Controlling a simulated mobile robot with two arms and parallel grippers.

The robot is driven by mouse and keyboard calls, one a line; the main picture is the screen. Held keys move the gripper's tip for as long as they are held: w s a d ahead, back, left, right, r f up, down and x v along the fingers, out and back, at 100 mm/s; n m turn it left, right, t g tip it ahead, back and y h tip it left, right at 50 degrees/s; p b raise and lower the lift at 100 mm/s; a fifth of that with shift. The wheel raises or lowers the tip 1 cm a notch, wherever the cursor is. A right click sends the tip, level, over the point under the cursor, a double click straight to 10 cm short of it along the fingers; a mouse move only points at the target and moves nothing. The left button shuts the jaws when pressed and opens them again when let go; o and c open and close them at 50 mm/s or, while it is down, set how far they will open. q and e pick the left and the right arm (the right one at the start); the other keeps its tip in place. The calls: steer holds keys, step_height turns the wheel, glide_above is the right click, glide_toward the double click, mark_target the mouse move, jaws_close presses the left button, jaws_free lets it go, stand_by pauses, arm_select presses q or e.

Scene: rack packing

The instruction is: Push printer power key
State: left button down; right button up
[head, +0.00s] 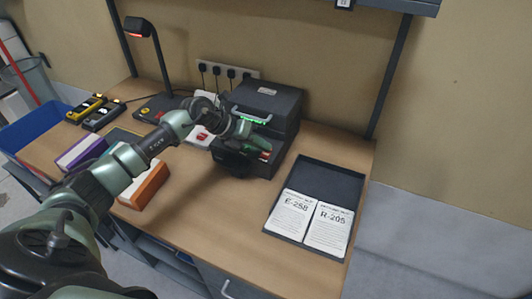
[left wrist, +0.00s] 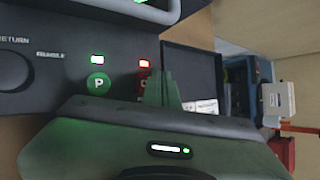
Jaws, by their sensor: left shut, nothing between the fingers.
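The dark printer (head: 268,100) stands at the back of the table, with a lit green strip on its front. In the left wrist view its dark panel (left wrist: 65,103) shows a round green key marked P (left wrist: 98,84) under a lit light. To its right is a red key (left wrist: 144,86) under a red light, partly hidden by my fingers. I cannot tell which is the power key. My left gripper (left wrist: 161,82) is shut and empty, its green fingertips over the panel just right of the red key. I cannot tell whether they touch. My right gripper is out of view.
A dark tray (head: 335,178) with cards E-258 and R-205 lies right of the printer. A black lamp (head: 158,62), orange box (head: 146,187) and purple box (head: 82,152) stand left. A wall socket strip (head: 228,70) is behind. The table front centre (head: 215,215) is clear.

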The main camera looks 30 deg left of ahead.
mark_target(262, 155)
arm_select(q)
step_height(262, 155, up, 6)
steer(key=p, duration=0.4)
stand_by(0.4)
